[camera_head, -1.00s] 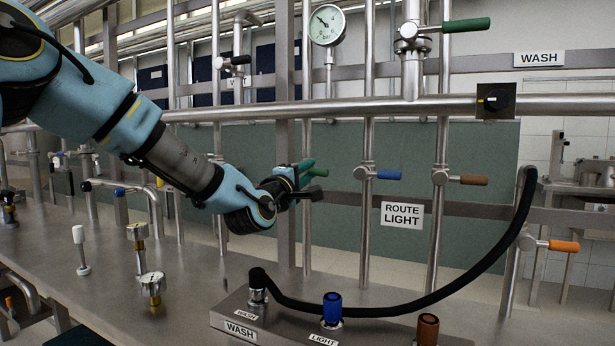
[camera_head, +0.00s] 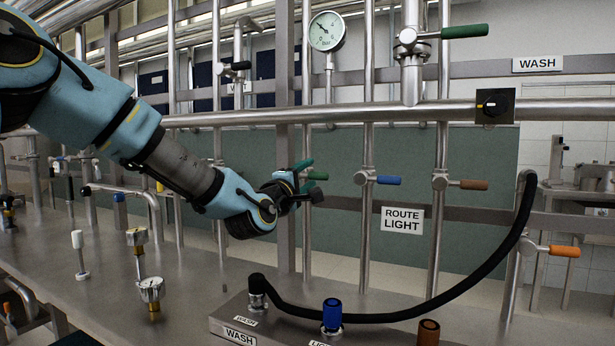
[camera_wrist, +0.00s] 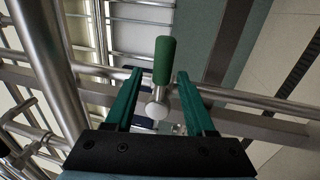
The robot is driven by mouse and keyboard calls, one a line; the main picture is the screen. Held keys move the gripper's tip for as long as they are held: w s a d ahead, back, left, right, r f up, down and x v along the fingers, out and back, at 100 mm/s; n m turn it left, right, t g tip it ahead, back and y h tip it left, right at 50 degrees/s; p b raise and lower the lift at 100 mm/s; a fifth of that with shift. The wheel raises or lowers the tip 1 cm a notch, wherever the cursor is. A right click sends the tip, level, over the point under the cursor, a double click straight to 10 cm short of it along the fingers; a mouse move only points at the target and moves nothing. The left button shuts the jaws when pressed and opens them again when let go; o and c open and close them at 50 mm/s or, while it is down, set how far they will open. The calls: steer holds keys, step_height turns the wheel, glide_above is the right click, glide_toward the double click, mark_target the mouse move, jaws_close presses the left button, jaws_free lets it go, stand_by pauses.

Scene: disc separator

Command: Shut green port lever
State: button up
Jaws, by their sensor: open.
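The green port lever (camera_head: 318,176) is a short green handle on an upright steel pipe, partly hidden behind my gripper (camera_head: 307,181) in the head view. In the wrist view the green lever (camera_wrist: 164,58) stands out between the two green fingers of my gripper (camera_wrist: 158,76). The fingers are open, one on each side of the lever, with a visible gap on both sides. Its pale round metal joint (camera_wrist: 156,109) shows below the handle, closer to the palm in the picture.
A second green handle (camera_head: 465,31) is higher up at the right. A blue lever (camera_head: 388,180) and a brown lever (camera_head: 473,185) are on pipes to the right. A black hose (camera_head: 400,314) arcs over the steel bench.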

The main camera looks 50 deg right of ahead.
steer(key=b+v, duration=0.1)
steer(key=v, duration=1)
steer(key=shift+b, duration=0.35)
steer(key=shift+w, duration=0.15)
steer(key=w+a+f+m+t+y+p, duration=0.1)
steer(key=w+a+f+y+p, duration=0.1)
steer(key=w+a+f+y, duration=0.35)
steer(key=w+a+f+m+y+p, duration=0.1)
steer(key=w+a+f+y+p, duration=0.2)
steer(key=w+a, duration=0.55)
steer(key=w+a+f+m+t+y+p, duration=0.1)
steer(key=w+a+f+m+y+p, duration=0.2)
steer(key=a, duration=0.7)
steer(key=s+a+f+g+y+p, duration=0.1)
steer(key=s+a+g+y, duration=0.1)
steer(key=a, duration=0.7)
steer(key=s+a+g+y+p, duration=0.1)
steer(key=s+a+y, duration=0.2)
steer(key=a, duration=0.7)
steer(key=s+a+f+g+y+p, duration=0.1)
steer(key=s+a+g+y+p, duration=0.1)
steer(key=a, duration=0.8)
steer(key=shift+s+a+f+n+g+y, duration=0.25)
steer(key=shift+s+f+n+g+y, duration=0.15)
steer(key=shift+s, duration=0.45)
